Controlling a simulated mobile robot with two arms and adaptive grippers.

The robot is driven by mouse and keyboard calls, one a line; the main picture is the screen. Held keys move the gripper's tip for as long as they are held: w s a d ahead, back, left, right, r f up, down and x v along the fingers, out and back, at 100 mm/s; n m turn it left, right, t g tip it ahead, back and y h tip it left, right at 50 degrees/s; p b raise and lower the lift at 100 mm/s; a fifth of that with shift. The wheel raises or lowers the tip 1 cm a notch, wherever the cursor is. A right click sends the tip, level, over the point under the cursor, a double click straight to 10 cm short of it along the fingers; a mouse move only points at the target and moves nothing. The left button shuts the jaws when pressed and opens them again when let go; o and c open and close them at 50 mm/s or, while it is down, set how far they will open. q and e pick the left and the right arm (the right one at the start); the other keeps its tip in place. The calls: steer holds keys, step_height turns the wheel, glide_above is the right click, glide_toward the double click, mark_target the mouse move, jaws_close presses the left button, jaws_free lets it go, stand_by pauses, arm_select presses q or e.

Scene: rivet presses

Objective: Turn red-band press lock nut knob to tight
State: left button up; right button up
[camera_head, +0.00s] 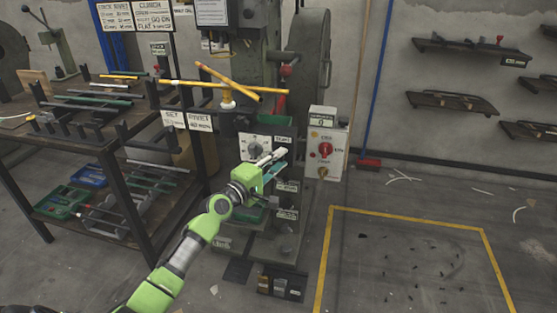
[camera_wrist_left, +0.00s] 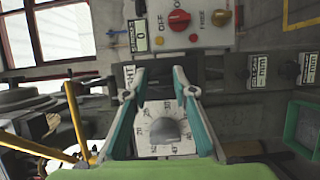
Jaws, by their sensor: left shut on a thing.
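The dial plate (camera_wrist_left: 165,148) shows between the fingers with a grey half-round pointer (camera_wrist_left: 165,130). A partly hidden label ending in HT stands beside the left finger. No red band can be made out.
A control box (camera_head: 326,143) with a red switch stands just right of the press. Yellow spoke handles (camera_head: 226,88) stick out above the dial. A dark workbench (camera_head: 75,125) with rods is at left.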

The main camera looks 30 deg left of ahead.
arm_select(q)
steer(key=shift+f, duration=0.1)
steer(key=o, duration=1.1)
steer(key=s, duration=0.4)
steer(key=s+a, duration=0.1)
steer(key=s, duration=0.7)
steer(key=shift+a, duration=0.4)
